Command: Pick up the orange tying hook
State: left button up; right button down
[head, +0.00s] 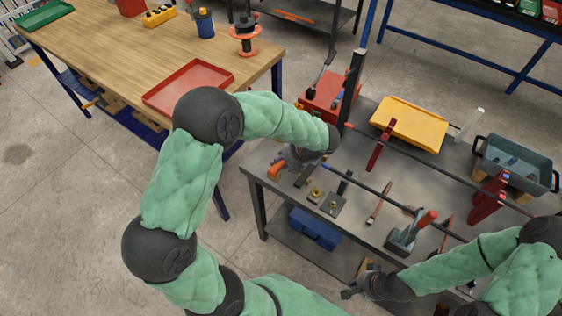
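An orange handle (277,170), which looks like part of the tying hook, shows at the left end of the grey work table, close beside my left gripper (291,165). My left arm and wrist hide much of that spot. I cannot tell whether the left fingers are open or touch the handle. Another orange-red handle (427,218) stands up from a grey holder (402,240) toward the table's front. My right gripper (353,280) is near the front edge of the table, left of its arm, with its fingers apart and nothing seen between them.
Long dark bars rest across red supports (379,150) over the table. A yellow tray (409,124), a red box with tools (326,93) and a grey bin (513,163) stand behind. A wooden bench with a red tray (188,84) is at left.

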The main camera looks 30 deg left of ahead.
pick_arm(q)
jog(key=shift+r, duration=0.1)
dwell(0.3)
jog(key=shift+r+p, duration=0.55)
jog(key=shift+r, duration=0.05)
notch_tip(320, 180, up, 2)
jog(key=shift+r+p, duration=0.2)
jog(key=shift+p, duration=0.55)
jog(key=s+r+p, duration=0.1)
jog(key=s+d+r, duration=0.1)
jog(key=s+r, duration=0.1)
jog(key=s+d+r+p, duration=0.1)
jog(key=r, duration=0.1)
jog(key=shift+s+d+r+p, duration=0.1)
jog(key=shift+s+r+p, duration=0.1)
jog(key=shift+r+p, duration=0.1)
jog(key=s+d+r+p, duration=0.1)
jog(key=s, duration=0.1)
jog(key=s+d+r+p, duration=0.1)
jog(key=s, duration=0.2)
jog(key=s+d+r+p, duration=0.1)
jog(key=s+d, duration=0.1)
jog(key=s, duration=0.1)
jog(key=shift+s+r, duration=0.15)
jog(key=shift+r, duration=0.15)
